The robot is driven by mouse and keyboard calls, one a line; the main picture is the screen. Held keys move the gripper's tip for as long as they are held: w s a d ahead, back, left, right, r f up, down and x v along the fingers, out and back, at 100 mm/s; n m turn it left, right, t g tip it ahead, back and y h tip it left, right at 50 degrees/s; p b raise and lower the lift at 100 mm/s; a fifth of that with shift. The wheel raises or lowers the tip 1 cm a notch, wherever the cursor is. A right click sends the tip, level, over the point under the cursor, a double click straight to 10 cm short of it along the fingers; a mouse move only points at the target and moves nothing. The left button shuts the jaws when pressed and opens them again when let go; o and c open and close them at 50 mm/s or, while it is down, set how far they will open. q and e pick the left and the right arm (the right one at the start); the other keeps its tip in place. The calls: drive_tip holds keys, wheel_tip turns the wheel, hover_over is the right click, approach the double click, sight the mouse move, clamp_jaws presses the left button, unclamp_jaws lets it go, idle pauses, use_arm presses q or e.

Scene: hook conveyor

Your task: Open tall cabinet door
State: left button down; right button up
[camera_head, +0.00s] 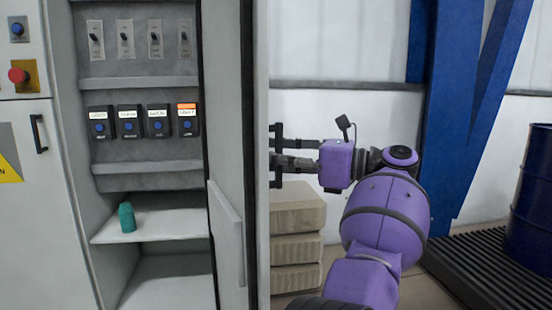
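The tall cabinet (90,210) stands at the left with its inside showing. Its tall grey door (225,120) is swung open and seen nearly edge-on, with a long pale bar (228,235) on the side facing the cabinet's opening. My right gripper (276,156) is on the right side of the door, at its pale edge. Its dark fingers are spread apart with nothing seen between them. Whether the fingertips touch the door or are partly hidden by it, I cannot tell. My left gripper is not in view.
Inside are switches (126,40), a row of labelled button boxes (128,122) and a teal bottle (127,217) on a shelf. Beige stacked blocks (296,248) stand behind my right arm. A blue post (455,110) and blue barrel (533,190) are at the right.

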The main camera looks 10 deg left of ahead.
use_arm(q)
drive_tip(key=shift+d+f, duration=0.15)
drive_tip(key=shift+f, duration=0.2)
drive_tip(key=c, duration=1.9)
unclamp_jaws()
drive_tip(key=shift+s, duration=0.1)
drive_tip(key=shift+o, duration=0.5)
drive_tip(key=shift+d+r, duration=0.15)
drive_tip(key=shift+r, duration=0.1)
